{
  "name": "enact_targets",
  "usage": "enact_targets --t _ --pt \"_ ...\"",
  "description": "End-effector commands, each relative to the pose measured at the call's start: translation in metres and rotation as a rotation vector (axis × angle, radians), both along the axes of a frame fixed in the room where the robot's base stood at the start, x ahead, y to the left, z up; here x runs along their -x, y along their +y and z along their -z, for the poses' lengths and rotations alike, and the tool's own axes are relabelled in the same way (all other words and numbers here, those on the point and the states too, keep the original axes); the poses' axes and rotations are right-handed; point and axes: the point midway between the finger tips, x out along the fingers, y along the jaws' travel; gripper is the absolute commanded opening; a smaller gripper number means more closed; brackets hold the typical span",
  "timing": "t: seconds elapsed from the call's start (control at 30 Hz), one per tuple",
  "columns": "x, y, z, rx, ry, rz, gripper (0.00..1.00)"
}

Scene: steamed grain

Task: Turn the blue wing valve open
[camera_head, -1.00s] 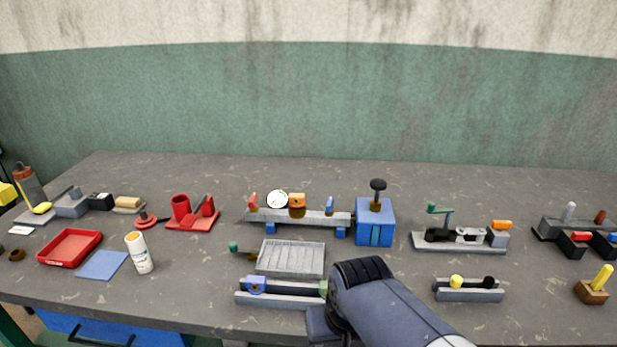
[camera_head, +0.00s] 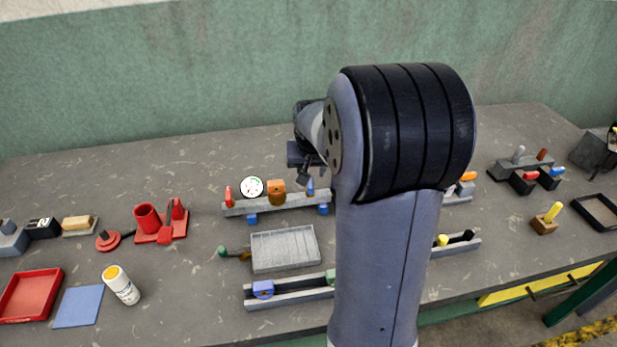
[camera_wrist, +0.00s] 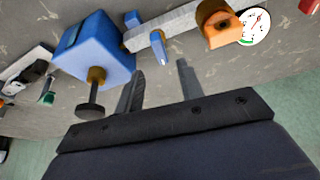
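The blue wing valve (camera_head: 311,187) stands at the right end of a grey pipe rail (camera_head: 290,201) on the workbench. I see no clear contact with the wing. In the head view my gripper is above the valve, with its fingertips small and partly hidden by my arm.
An orange-brown block (camera_head: 276,192), a white dial gauge (camera_head: 252,187) and a red handle (camera_head: 228,197) share the rail. A blue box (camera_wrist: 97,50) with a black knob (camera_wrist: 90,111) stands close beside my fingers. A grey ribbed tray (camera_head: 286,250) lies in front.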

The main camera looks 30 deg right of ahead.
Motion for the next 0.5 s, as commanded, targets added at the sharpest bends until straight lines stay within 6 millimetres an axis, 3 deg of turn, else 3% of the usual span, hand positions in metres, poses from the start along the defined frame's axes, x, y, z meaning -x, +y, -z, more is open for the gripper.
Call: enact_targets --t 0.2,0.5 --pt "-0.012 -0.005 0.035 -0.002 0.004 0.0 0.36" --pt "-0.021 -0.009 0.057 0.0 0.0 0.0 0.36"
